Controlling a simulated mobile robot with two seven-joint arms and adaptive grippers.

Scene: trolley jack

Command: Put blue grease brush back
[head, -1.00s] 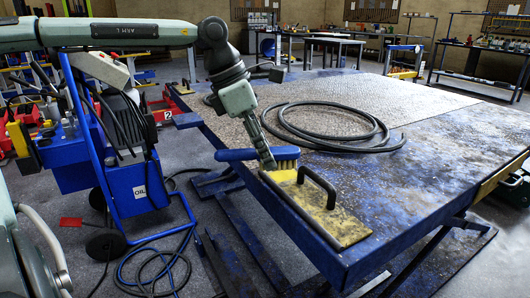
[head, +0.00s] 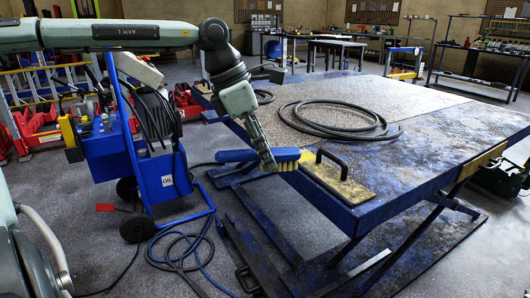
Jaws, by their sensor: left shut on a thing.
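The blue grease brush (head: 236,156), with pale yellow bristles (head: 287,165), is held by my left gripper (head: 267,162). The gripper's fingers point down and are shut across the brush's blue body. The handle points left, out past the table's near left edge. The bristle end shows beside the corner of the yellow plate on the lift table (head: 372,211). I cannot tell how high the brush is above the table, or whether it touches the plate. My right gripper is not in view.
The worn yellow plate (head: 342,183) has a black handle (head: 332,161). A coiled black hose (head: 335,119) lies on the table. A blue oil trolley (head: 158,177) stands left, with blue hose (head: 182,250) on the floor. Floor between trolley and table is partly clear.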

